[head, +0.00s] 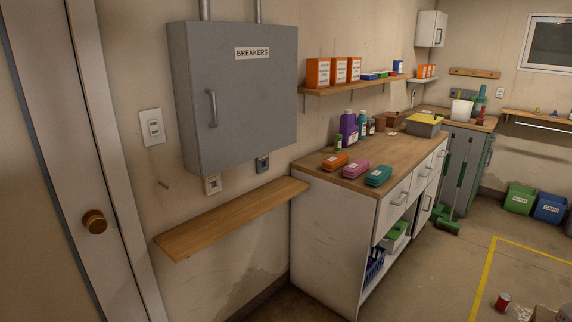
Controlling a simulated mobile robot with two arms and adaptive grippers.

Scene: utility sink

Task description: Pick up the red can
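A small red can (502,302) is on the concrete floor at the bottom right of the head view. It looks upright, with a pale top and a red side. It lies inside the area marked by a yellow floor line. Neither of my grippers shows in this view.
A wooden counter (404,146) with white drawers stands in the middle. A grey breaker box (240,95) and a low wooden shelf (225,218) are on the left wall. A cardboard box (545,314) sits right of the can. Green bin (519,199) and blue bin (549,208) stand behind. Open floor surrounds the yellow line (484,277).

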